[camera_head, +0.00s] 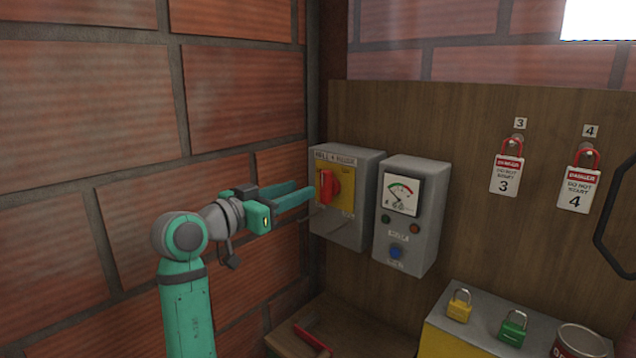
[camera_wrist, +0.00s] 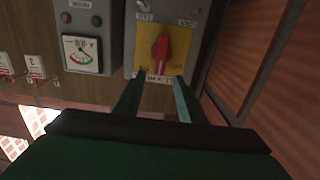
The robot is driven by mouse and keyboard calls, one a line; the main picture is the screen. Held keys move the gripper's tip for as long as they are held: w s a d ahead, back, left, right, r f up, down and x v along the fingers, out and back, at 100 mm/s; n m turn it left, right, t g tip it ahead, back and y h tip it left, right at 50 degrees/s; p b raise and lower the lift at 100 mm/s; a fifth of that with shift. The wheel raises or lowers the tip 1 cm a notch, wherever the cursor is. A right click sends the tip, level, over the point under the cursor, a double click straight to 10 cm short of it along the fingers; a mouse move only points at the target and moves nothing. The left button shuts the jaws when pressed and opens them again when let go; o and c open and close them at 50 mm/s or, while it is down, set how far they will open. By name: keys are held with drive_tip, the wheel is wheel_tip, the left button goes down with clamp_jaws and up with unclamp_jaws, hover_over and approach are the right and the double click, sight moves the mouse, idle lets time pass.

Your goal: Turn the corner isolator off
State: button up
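The corner isolator (camera_head: 346,230) is a grey box on the wooden board beside the brick corner, with a yellow plate and a red rotary handle (camera_head: 326,187). In the wrist view, which looks upside down, the red handle (camera_wrist: 160,47) stands roughly upright on the yellow plate. Small labels flank it but I cannot read them surely. My gripper (camera_head: 304,191) is just left of the handle in the head view, its green fingers pointing at it. The wrist view shows the fingers (camera_wrist: 162,77) apart and empty, with the handle beyond the gap. I cannot tell whether they touch it.
A grey meter box (camera_head: 411,215) with a dial and buttons is close to the isolator's right. Danger tags (camera_head: 506,175) hang on the board. Padlocks, yellow (camera_head: 459,307) and green (camera_head: 513,329), sit on a box below. The brick wall (camera_head: 245,100) is close on the left.

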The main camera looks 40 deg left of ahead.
sight(322, 180)
drive_tip(key=w, duration=0.8)
drive_tip(key=shift+w+d, duration=0.3)
drive_tip(key=shift+d, duration=0.1)
clamp_jaws()
